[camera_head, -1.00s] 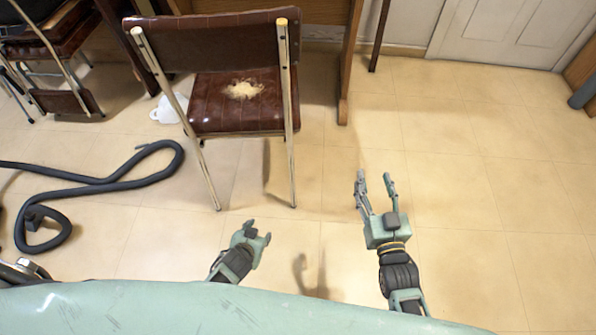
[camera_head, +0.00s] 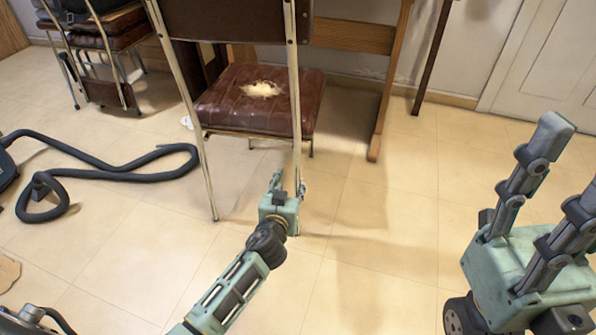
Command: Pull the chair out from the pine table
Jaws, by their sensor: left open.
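The chair (camera_head: 262,105) has a brown padded seat, torn on top with pale stuffing showing, and thin metal legs. It stands upright with its back toward me at the pine table (camera_head: 390,85), whose wooden leg and crossbar show behind it. My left gripper (camera_head: 288,185) is open and low at the chair's right near leg, with its fingers up beside that leg. I cannot tell whether they touch it or straddle it. It hides part of the leg's lower end. My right gripper (camera_head: 574,155) is open and empty, large and close at the right edge, well away from the chair.
A dark vacuum hose (camera_head: 110,178) lies looped on the floor at left. Stacked chairs (camera_head: 105,45) stand at the back left. A white door (camera_head: 548,65) is at the back right. Tiled floor (camera_head: 390,200) is clear right of the chair.

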